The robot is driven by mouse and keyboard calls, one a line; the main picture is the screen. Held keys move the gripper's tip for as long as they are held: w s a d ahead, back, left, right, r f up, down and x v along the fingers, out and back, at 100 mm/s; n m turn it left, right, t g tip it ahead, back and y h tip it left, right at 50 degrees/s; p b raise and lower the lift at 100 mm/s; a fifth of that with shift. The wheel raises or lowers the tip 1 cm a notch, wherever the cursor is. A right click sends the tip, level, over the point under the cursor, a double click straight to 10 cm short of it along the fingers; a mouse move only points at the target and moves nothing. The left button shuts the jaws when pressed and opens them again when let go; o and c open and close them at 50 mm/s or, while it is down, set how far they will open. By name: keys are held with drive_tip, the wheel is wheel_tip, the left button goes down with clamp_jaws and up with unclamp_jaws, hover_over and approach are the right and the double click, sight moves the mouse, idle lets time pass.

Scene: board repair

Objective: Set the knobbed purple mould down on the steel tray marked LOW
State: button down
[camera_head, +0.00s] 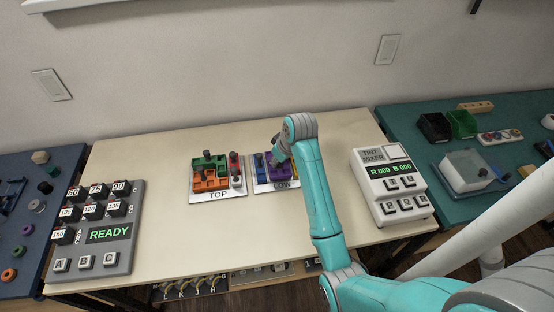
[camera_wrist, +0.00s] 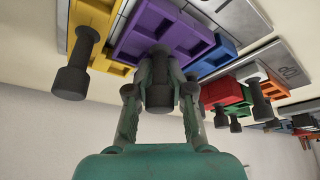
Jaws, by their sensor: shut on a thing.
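The purple mould (camera_head: 279,172) is at the light-coloured tray marked LOW (camera_head: 260,187). In the wrist view the purple mould (camera_wrist: 165,32) lies between a yellow mould and a blue mould. My gripper (camera_wrist: 160,92) is shut on its dark knob, with a finger on each side. In the head view my gripper (camera_head: 279,153) is over the LOW tray, and my arm hides the tray's right part. The purple mould looks level with its neighbours. I cannot tell whether its underside touches the tray.
The blue mould (camera_head: 259,166) and the knobbed yellow mould (camera_wrist: 98,28) stand close on either side. The TOP tray (camera_head: 217,195), with orange, green and red moulds, is to the left.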

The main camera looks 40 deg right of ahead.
sight(282, 169)
drive_tip(key=shift+f, duration=0.25)
drive_tip(key=c, duration=0.9)
unclamp_jaws()
drive_tip(key=shift+c, duration=0.2)
drive_tip(key=v, duration=0.6)
drive_tip(key=shift+r, duration=0.1)
drive_tip(key=shift+s+r, duration=0.25)
drive_tip(key=shift+r, duration=0.4)
